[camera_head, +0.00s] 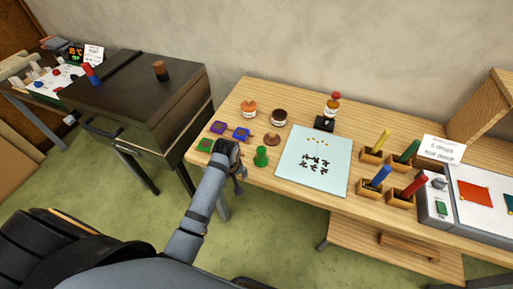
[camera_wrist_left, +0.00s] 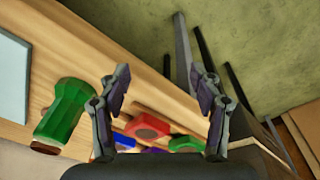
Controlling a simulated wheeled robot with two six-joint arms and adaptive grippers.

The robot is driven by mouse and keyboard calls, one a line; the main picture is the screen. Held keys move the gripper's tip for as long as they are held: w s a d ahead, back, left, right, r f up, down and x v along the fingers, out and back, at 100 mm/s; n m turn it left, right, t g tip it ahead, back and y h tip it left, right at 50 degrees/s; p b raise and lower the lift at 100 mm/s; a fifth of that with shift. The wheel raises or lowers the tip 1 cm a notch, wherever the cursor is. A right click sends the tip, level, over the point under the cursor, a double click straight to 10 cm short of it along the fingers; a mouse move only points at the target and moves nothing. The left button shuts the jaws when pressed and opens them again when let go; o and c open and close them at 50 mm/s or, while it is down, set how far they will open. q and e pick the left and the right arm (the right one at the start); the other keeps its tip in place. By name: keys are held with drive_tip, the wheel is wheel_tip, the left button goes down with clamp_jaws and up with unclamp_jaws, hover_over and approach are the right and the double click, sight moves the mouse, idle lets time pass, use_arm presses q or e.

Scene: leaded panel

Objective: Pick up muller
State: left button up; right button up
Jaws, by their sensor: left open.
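A green, pawn-shaped piece (camera_head: 261,156) stands upright near the table's front edge. It also shows in the left wrist view (camera_wrist_left: 66,108), left of the fingers. A brown, mushroom-shaped piece (camera_head: 272,139) stands just behind it. I cannot tell for certain which of these is the muller. My left gripper (camera_head: 239,181) is at the table's front edge, left of and nearer than the green piece, and apart from it. In the left wrist view its fingers (camera_wrist_left: 160,84) are spread with nothing between them. My right gripper is not in view.
Small coloured tiles, red (camera_wrist_left: 146,126) and blue (camera_head: 241,133) among them, lie by my left gripper. A pale glass plate (camera_head: 335,147) with dark marks lies to the right. Jars (camera_head: 279,117) stand behind. Wooden bins (camera_head: 370,156) hold coloured sticks farther right.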

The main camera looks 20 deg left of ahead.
use_arm(q)
drive_tip(key=w+r+n, duration=0.1)
drive_tip(key=w, duration=0.2)
wheel_tip(320, 180, up, 13)
drive_tip(key=n+g, duration=0.2)
drive_tip(key=n, duration=0.6)
hover_over(261, 149)
drive_tip(key=shift+s+d+h, duration=0.15)
drive_tip(key=shift+d+h, duration=0.05)
drive_tip(key=shift+h, duration=0.1)
drive_tip(key=shift+d+r, duration=0.1)
drive_tip(key=shift+s, duration=0.15)
wheel_tip(261, 149, down, 5)
drive_tip(key=shift+p, duration=0.75)
drive_tip(key=shift+w+a+f+p, duration=0.15)
drive_tip(key=shift+f+p, duration=0.1)
drive_tip(key=shift+f, duration=0.65)
drive_tip(key=shift+w+a+f+p, duration=0.1)
drive_tip(key=shift+f+p, duration=0.2)
drive_tip(key=shift+f, duration=0.65)
drive_tip(key=shift+w+a+f+p, duration=0.15)
drive_tip(key=shift+f+p, duration=0.1)
drive_tip(key=shift+f, duration=0.65)
drive_tip(key=shift+d, duration=0.15)
clamp_jaws()
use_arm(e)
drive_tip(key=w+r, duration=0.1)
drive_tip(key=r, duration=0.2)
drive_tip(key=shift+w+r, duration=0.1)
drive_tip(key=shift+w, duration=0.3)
